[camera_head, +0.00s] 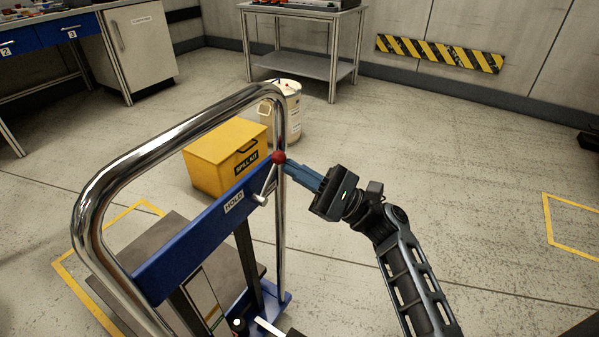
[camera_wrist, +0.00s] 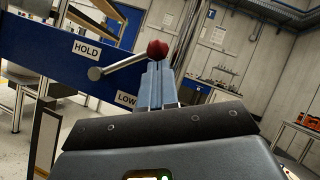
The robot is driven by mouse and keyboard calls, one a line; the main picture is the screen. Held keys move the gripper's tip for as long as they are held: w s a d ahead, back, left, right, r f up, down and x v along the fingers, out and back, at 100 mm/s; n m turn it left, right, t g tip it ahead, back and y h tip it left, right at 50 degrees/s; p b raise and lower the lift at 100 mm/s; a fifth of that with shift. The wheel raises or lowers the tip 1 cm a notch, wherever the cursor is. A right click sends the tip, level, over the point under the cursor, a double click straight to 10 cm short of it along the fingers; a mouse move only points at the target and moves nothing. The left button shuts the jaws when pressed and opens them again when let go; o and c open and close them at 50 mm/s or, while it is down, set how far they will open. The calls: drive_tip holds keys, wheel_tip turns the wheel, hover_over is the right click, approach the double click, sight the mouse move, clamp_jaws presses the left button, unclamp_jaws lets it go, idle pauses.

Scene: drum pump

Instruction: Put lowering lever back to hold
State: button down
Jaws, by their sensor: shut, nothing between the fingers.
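The lowering lever (camera_wrist: 122,64) is a thin metal rod with a dark red ball knob (camera_wrist: 157,49), pivoting on a blue crossbar (camera_wrist: 60,52). In the wrist view its knob end points right and slightly up, between the HOLD label (camera_wrist: 87,49) and the LOWER label (camera_wrist: 125,99), which is partly hidden. In the head view the red knob (camera_head: 279,157) is at the right end of the crossbar. My gripper (camera_head: 290,165) is shut and empty, its blue fingertips right at the knob. In the wrist view the fingertips (camera_wrist: 157,66) sit just below it; I cannot tell whether they touch.
A chrome tube handle (camera_head: 170,112) arches around the crossbar. A yellow spill kit box (camera_head: 213,160) and a white drum (camera_head: 287,112) stand behind it. A grey table (camera_head: 300,68) stands at the back. The floor to the right is mostly clear.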

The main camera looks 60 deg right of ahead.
drive_tip(key=shift+a+r+n+g+y+p, duration=0.5)
drive_tip(key=shift+a+r+n+g+p, duration=0.4)
drive_tip(key=shift+n, duration=1.25)
drive_tip(key=shift+a+r+n+g+y+p, duration=0.6)
drive_tip(key=shift+r+n+g+p, duration=0.55)
drive_tip(key=shift+n, duration=1.05)
drive_tip(key=shift+a+r+n+g+y+p, duration=0.4)
drive_tip(key=shift+a+r+n+g+p, duration=0.4)
drive_tip(key=shift+n+g+p, duration=0.95)
drive_tip(key=shift+n+t+b, duration=0.35)
drive_tip(key=shift+n+t, duration=0.05)
drive_tip(key=shift+n, duration=0.1)
approach(283, 160)
drive_tip(key=a+r, duration=0.2)
drive_tip(key=a, duration=0.1)
drive_tip(key=shift+w+a+r, duration=0.1)
drive_tip(key=shift+a, duration=0.15)
drive_tip(key=shift+a, duration=0.1)
